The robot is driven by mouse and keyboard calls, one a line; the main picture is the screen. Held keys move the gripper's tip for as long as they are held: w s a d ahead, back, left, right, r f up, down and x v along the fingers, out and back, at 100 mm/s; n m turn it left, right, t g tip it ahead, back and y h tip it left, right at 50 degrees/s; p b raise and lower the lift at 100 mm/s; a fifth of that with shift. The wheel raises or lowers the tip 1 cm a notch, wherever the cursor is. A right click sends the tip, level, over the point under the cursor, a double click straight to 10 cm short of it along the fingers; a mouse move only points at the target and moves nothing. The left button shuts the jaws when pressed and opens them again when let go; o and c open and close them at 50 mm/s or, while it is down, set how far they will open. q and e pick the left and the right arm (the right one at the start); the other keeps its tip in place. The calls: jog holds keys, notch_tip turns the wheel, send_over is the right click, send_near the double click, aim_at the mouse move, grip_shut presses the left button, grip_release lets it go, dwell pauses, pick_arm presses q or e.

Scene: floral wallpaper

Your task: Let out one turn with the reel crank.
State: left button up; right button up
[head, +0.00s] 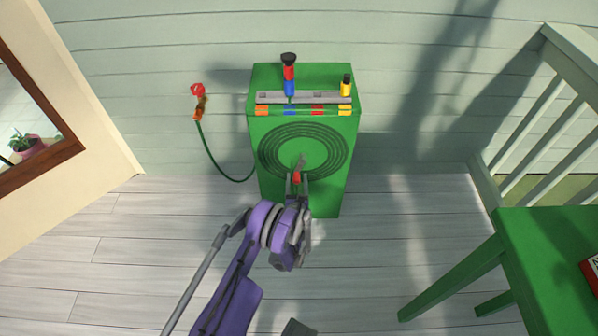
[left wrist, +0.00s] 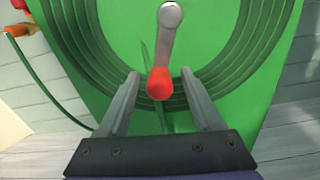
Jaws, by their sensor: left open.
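The hose reel is a green box (head: 333,192) against the wall, with dark green coils of hose (head: 340,152) on its front. The grey crank arm (left wrist: 166,42) hangs down from its hub, and its red-orange handle (left wrist: 160,84) points toward me. The handle also shows in the head view (head: 297,177). My left gripper (left wrist: 160,80) is open, with one finger on each side of the handle. A gap shows on both sides, so the fingers look apart from it.
A hose (head: 208,150) runs from the box's left side up to an orange and red nozzle (head: 199,102) on the wall. Colored fittings (head: 289,75) stand on the box top. A green table (head: 548,232) stands at the right, beside a railing (head: 530,115). The floor between is clear.

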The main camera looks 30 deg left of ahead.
pick_arm(q)
jog(key=shift+w+a, duration=0.1)
jog(key=shift+w, duration=0.05)
jog(key=shift+r, duration=0.1)
jog(key=shift+c, duration=0.4)
grip_shut()
dwell(0.9)
